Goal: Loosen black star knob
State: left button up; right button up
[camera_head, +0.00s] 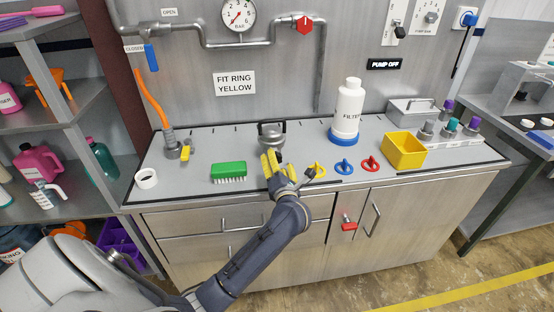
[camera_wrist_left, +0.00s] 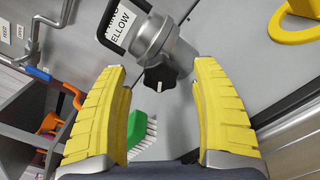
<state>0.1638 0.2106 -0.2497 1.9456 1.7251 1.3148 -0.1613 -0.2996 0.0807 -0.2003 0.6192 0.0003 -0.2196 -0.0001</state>
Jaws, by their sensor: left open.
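The black star knob (camera_wrist_left: 160,77) sits on the end of a round grey metal fitting (camera_wrist_left: 151,40) with a black handle (camera_wrist_left: 109,20). In the head view the fitting (camera_head: 271,136) stands on the counter, and my gripper largely hides its knob side. My left gripper (camera_head: 276,164) has yellow fingers and is open, just in front of the fitting. In the left wrist view the knob appears between and beyond the two spread fingertips, with a gap on both sides. I see no contact with it. My right gripper is in neither view.
A green brush (camera_head: 229,171) lies left of my gripper. Yellow (camera_head: 318,170), blue (camera_head: 344,167) and red (camera_head: 371,164) rings lie to the right. Behind them stands a white filter bottle (camera_head: 348,108). A yellow bin (camera_head: 404,150) is farther right. Pipes cross the back panel.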

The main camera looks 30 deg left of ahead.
pick_arm(q)
jog(key=v, duration=0.9)
jog(key=shift+s+d, duration=0.2)
jog(key=shift+s, duration=0.05)
